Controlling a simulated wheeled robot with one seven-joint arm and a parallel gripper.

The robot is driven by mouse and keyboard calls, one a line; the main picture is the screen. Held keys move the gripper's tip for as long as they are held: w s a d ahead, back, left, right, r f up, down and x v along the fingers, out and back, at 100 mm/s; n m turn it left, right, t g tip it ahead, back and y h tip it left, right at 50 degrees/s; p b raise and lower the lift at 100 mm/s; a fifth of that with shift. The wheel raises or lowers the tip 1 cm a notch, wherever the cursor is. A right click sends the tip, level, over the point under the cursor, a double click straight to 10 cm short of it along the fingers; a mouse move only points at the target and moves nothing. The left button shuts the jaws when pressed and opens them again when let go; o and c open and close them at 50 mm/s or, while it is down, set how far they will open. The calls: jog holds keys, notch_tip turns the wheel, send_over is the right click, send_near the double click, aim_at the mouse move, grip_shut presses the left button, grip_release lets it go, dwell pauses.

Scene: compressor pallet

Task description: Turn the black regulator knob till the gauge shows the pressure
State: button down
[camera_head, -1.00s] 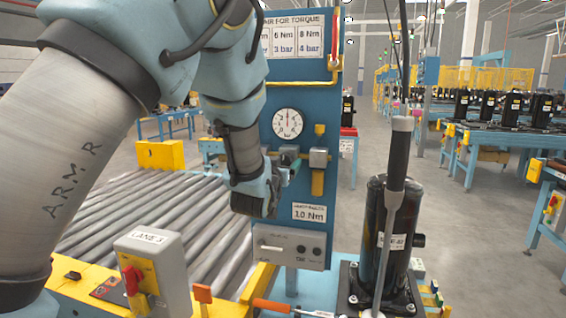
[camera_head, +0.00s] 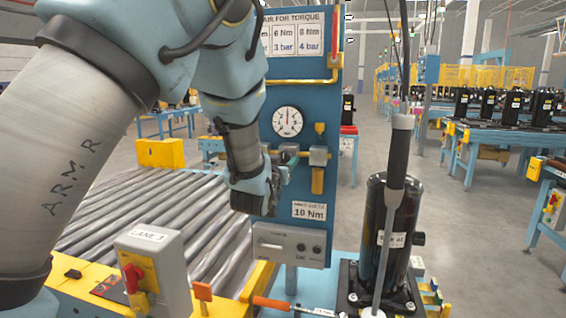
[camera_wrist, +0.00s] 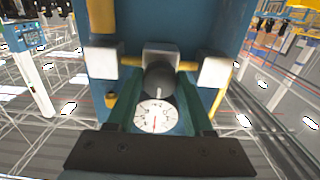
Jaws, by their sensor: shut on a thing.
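The black regulator knob (camera_wrist: 160,77) sits between the two green fingers of my gripper (camera_wrist: 160,88) in the wrist view. My gripper is shut on it; in the head view my gripper (camera_head: 284,170) covers the knob, at the front of the blue panel (camera_head: 282,220). The round white pressure gauge (camera_head: 288,121) is above my gripper, and its needle points about straight up. The gauge also shows in the wrist view (camera_wrist: 155,117), upside down with a red needle. Its numbers are too small to read.
A torque-to-pressure chart (camera_head: 300,38) is at the panel's top, and a "10 Nm" label (camera_head: 308,210) lower down. A yellow pipe and grey fittings (camera_head: 318,156) lie right of my gripper. A black compressor (camera_head: 390,225) stands in front, right, with a hanging tool (camera_head: 397,165).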

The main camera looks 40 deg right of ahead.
jog(key=shift+f+n+b, duration=0.1)
jog(key=shift+n+b, duration=0.2)
jog(key=shift+b, duration=0.25)
jog(key=n+b, duration=1.9)
jog(key=b, duration=0.7)
jog(key=shift+f+n, duration=0.1)
jog(key=shift+n, duration=0.3)
jog(key=n+b, duration=0.3)
jog(key=shift+b, duration=0.4)
jog(key=shift+r+n+b, duration=0.15)
jog(key=shift+n+b, duration=0.45)
jog(key=shift+n, duration=0.25)
jog(key=shift+r+n+b, duration=0.15)
jog(key=shift+n+b, duration=0.4)
jog(key=shift+n, duration=0.3)
